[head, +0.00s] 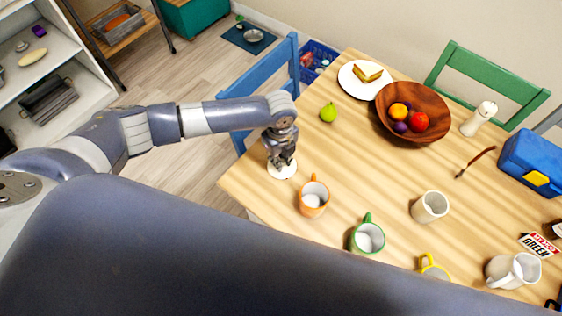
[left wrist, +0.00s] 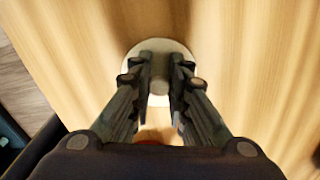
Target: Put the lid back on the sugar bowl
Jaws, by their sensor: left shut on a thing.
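The round white lid (head: 283,172) is at the left end of the wooden table, under my left gripper (head: 282,163). In the left wrist view, the fingers of my left gripper (left wrist: 160,84) are shut on the knob of the lid (left wrist: 186,54), which shows as a pale disc beyond them. I cannot tell whether the lid touches the tabletop. A handleless, open white vessel (head: 430,207) stands upright to the right and looks like the sugar bowl. My right gripper is not in view.
Between lid and bowl stand an orange mug (head: 314,198) and a green mug (head: 368,237). A yellow mug (head: 433,270) and a white jug (head: 514,270) are nearer the front. The table's middle is clear.

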